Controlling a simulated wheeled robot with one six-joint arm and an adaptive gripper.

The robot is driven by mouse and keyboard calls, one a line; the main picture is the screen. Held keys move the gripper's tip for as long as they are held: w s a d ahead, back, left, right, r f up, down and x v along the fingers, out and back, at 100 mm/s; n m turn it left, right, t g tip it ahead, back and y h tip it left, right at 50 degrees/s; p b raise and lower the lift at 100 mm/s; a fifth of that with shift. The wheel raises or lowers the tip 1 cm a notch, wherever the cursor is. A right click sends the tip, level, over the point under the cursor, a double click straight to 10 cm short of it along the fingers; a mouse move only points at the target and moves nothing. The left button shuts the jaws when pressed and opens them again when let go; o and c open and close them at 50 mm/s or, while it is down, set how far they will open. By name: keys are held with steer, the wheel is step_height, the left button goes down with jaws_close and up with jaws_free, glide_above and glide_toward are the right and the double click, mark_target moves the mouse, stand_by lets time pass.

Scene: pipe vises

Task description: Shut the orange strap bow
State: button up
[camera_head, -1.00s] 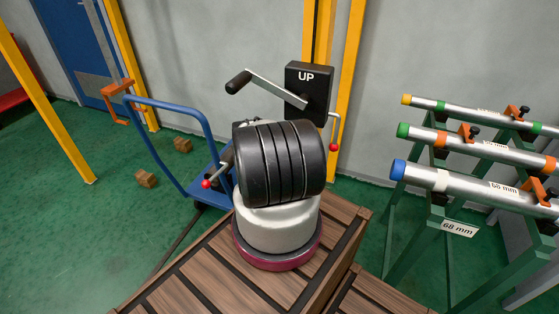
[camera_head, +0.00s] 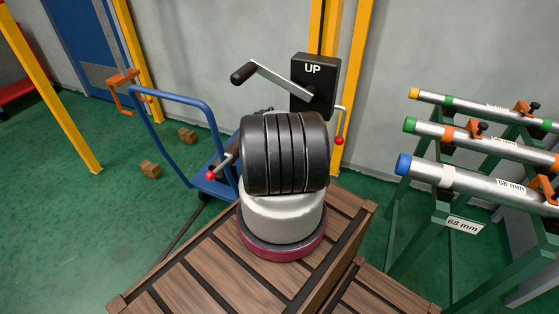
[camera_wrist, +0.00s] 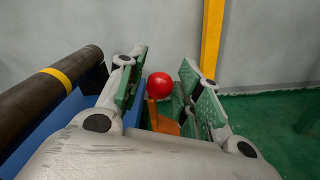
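In the wrist view an orange part (camera_wrist: 164,122), which looks like the strap bow, stands under a red ball knob (camera_wrist: 159,85). Only a narrow piece of it shows, so I cannot tell its angle. My gripper (camera_wrist: 166,80) is open, its green-padded fingers to the left and right of the knob. I see no contact with the knob. A dark pipe with a yellow band (camera_wrist: 56,76) lies at the left above a blue surface. In the head view a red knob on a silver lever (camera_head: 210,176) shows beside my arm, which hides my gripper there.
A blue trolley handle (camera_head: 176,98) with an orange clamp (camera_head: 123,77) stands at the left. A black crank box marked UP (camera_head: 315,82) is behind. A green rack (camera_head: 412,250) with pipes is at the right. Small wooden blocks (camera_head: 150,169) lie on the floor.

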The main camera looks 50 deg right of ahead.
jaws_close()
steer(key=w+a+r+n, duration=0.1)
steer(key=w+r, duration=0.2)
steer(key=w, duration=0.2)
steer(key=shift+w+a+r+n, duration=0.2)
steer(key=shift+a+r+n, duration=0.1)
steer(key=shift+r, duration=0.1)
steer(key=shift+o, duration=2)
jaws_free()
steer(key=shift+f, duration=0.1)
steer(key=v, duration=0.7)
steer(key=shift+a, duration=0.2)
steer(key=shift+s, duration=0.1)
